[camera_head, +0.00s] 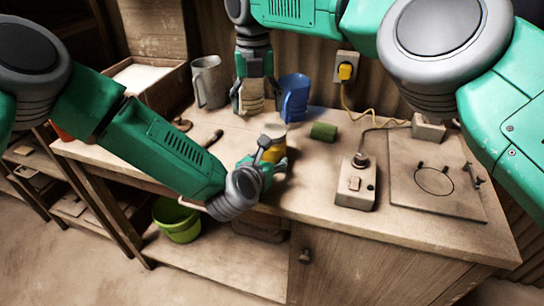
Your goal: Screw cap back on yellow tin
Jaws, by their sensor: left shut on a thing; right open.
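The yellow tin (272,154) stands near the front edge of the worktop, partly hidden by my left gripper (265,164). The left gripper is shut on the tin from the front left. A pale, blurred top shows above the yellow body; I cannot tell whether it is the cap. My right gripper (254,98) points down, open, behind the tin and above the back of the worktop. It is apart from the tin. I cannot make out a separate cap.
A green roll (323,131), a switch box (356,184) with a cord and a board (437,178) lie to the right. A green bucket (177,222) stands below the worktop (330,215).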

